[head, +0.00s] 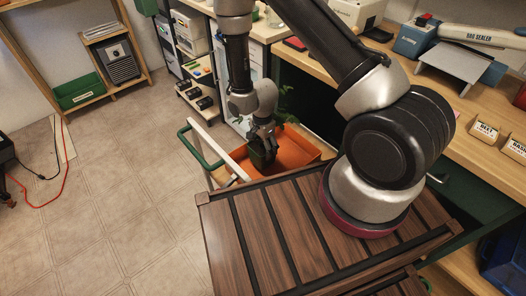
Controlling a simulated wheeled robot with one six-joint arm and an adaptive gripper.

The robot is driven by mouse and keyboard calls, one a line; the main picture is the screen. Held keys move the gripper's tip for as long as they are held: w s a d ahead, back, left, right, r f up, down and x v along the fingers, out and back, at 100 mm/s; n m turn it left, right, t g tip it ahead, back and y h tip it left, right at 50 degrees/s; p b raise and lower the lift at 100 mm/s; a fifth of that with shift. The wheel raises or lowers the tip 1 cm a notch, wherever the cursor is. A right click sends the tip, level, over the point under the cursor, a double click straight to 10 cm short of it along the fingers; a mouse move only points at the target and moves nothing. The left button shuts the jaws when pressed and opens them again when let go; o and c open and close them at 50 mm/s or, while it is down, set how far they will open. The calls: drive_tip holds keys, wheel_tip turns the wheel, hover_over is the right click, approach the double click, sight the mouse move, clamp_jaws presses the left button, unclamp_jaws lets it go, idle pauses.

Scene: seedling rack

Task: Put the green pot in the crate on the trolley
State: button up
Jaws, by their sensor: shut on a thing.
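My gripper (263,137) is shut on the dark green pot (257,160), whose plant leaves (284,103) seem to show behind and beside the fingers. The pot is upright, as far as I can see, and partly hidden by the gripper. It overlaps the orange crate (306,146) in the picture, toward its left part. I cannot tell whether its base touches the crate floor or is held above it. The crate sits on the trolley, whose green handle (200,150) shows at the left.
A wooden workbench (470,115) runs along the right, with a bag sealer (478,36) and small labelled bins (486,132). A shelf with a green box (79,89) stands at the far left.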

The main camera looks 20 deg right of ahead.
drive_tip(key=shift+f, duration=1.4)
drive_tip(key=o, duration=1.4)
drive_tip(key=shift+f, duration=0.1)
